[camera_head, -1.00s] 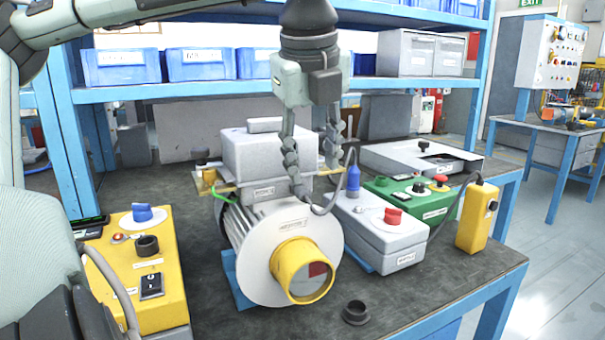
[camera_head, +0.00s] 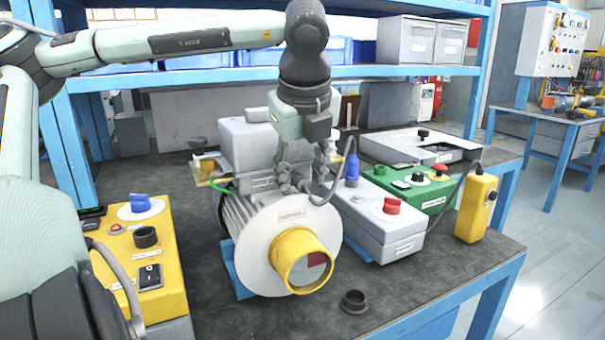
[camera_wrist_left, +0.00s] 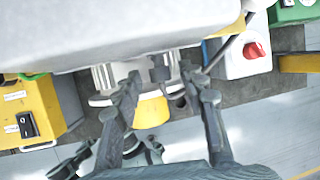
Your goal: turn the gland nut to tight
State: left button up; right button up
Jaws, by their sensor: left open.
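My left gripper (camera_head: 300,182) is at the front of the grey terminal box (camera_head: 245,145), above the blower's round white face (camera_head: 262,232). It is open. In the left wrist view its two fingers (camera_wrist_left: 161,76) stand apart on either side of a small dark fitting (camera_wrist_left: 160,73) below the grey box. This fitting looks like the gland nut; contact with it cannot be told. In the head view the fingers hide it. A grey cable loops from this area to a blue plug (camera_head: 351,170). My right gripper is not in view.
The yellow blower outlet (camera_head: 302,262) faces front. A yellow switch box (camera_head: 160,270) stands at left. A grey box with a red knob (camera_head: 391,205) and a green box (camera_head: 430,188) stand at right. A black ring (camera_head: 354,301) lies on the bench. A blue-framed shelf (camera_head: 215,80) is behind.

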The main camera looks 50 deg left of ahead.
pick_arm(q)
grip_shut()
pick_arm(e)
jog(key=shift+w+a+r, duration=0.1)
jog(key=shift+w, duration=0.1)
pick_arm(q)
jog(key=shift+w+g, duration=0.1)
jog(key=shift+g, duration=0.2)
jog(key=shift+w+g+y, duration=0.2)
jog(key=shift+g+y, duration=0.2)
jog(key=shift+g, duration=0.5)
jog(key=shift+m+g, duration=0.3)
jog(key=shift+w+d+g+b, duration=0.2)
jog(key=shift+g+b, duration=0.15)
jog(key=shift+g, duration=0.25)
jog(key=shift+g+y, duration=0.3)
jog(key=shift+w+m+g, duration=0.15)
jog(key=shift+m+g, duration=0.25)
jog(key=shift+g, duration=0.2)
jog(key=shift+f+y, duration=0.1)
jog(key=shift+y, duration=0.2)
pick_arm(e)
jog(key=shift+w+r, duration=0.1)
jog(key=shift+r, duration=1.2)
